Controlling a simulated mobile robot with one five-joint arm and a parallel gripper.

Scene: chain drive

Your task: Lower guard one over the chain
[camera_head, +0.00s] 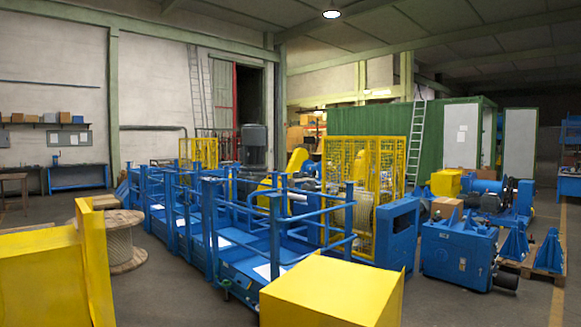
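My gripper is not in view. Several yellow pieces could be guards, and I cannot tell which is guard one. A yellow box-like cover (328,290) stands at the bottom centre, its lower part cut off by the frame. A tall yellow sheet-metal piece (55,275) stands at the left front edge. Yellow mesh guards (365,185) stand upright at the centre behind the blue machine (230,235). A curved yellow cover (297,163) rises beside a dark motor (254,148). I cannot make out the chain; the railings and covers may hide it.
Blue railings (277,235) surround the machine. A wooden cable reel (122,245) stands on the floor at left. A blue gearbox unit (457,252) and blue brackets on a pallet (558,275) stand at right. A ladder (416,140) leans at the green wall. Open floor shows at left-centre.

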